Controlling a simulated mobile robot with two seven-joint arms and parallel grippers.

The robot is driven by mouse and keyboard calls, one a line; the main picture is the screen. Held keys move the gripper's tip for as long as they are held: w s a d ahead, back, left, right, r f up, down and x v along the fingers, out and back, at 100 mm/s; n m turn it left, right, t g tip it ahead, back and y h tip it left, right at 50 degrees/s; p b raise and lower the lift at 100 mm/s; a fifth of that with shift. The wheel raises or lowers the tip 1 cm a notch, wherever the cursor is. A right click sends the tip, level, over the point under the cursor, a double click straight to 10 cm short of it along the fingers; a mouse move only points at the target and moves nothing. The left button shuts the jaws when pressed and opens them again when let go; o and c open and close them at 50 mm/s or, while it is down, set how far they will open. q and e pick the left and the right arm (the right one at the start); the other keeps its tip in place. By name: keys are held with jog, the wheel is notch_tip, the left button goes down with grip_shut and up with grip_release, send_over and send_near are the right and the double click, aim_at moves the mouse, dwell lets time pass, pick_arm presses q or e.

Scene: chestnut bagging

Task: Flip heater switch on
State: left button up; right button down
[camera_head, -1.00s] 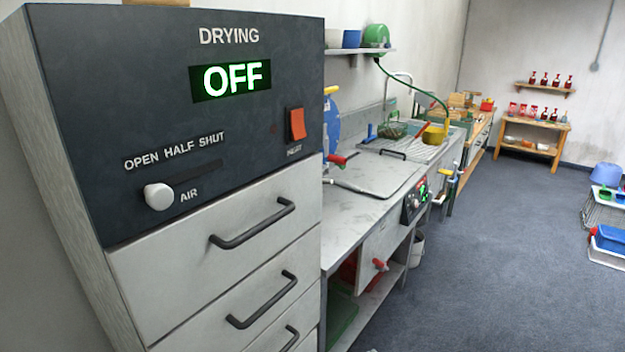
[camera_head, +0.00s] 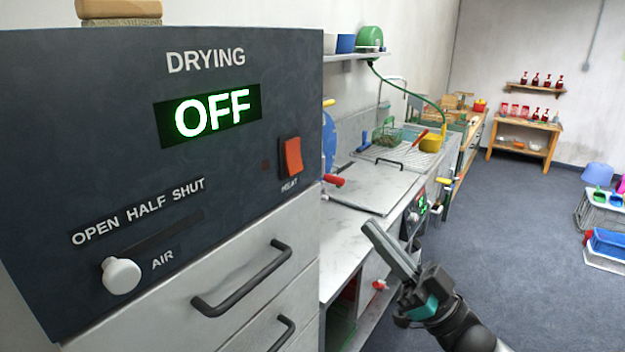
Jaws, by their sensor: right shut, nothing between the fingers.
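The dark drying panel (camera_head: 120,130) fills the left of the view, on top of a white drawer cabinet. Its display (camera_head: 208,114) reads OFF in green. The orange-red heat switch (camera_head: 291,156) sits at the panel's right end, above the label HEAT. My right gripper (camera_head: 375,232) is shut and empty. It is to the right of and below the switch, apart from it, in front of the counter. My left gripper is not in view.
The white air knob (camera_head: 121,275) sticks out at the panel's lower left, under OPEN HALF SHUT. A dark drawer handle (camera_head: 243,280) projects below the panel. The steel counter (camera_head: 375,185) runs back to the right.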

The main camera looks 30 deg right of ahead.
aim_at(296, 163)
jog(key=shift+w+a+f+p+x, duration=0.1)
jog(key=shift+w+f+p+x, duration=0.25)
jog(key=shift+x, duration=1.8)
jog(key=shift+w+a+f+p+x, duration=0.1)
jog(key=shift+w+f+p+x, duration=0.25)
jog(key=shift+x, duration=1.75)
jog(key=shift+w+a+f+p+x, duration=0.15)
jog(key=shift+f+p+x, duration=0.3)
jog(key=shift+x, duration=1.7)
jog(key=shift+w, duration=0.15)
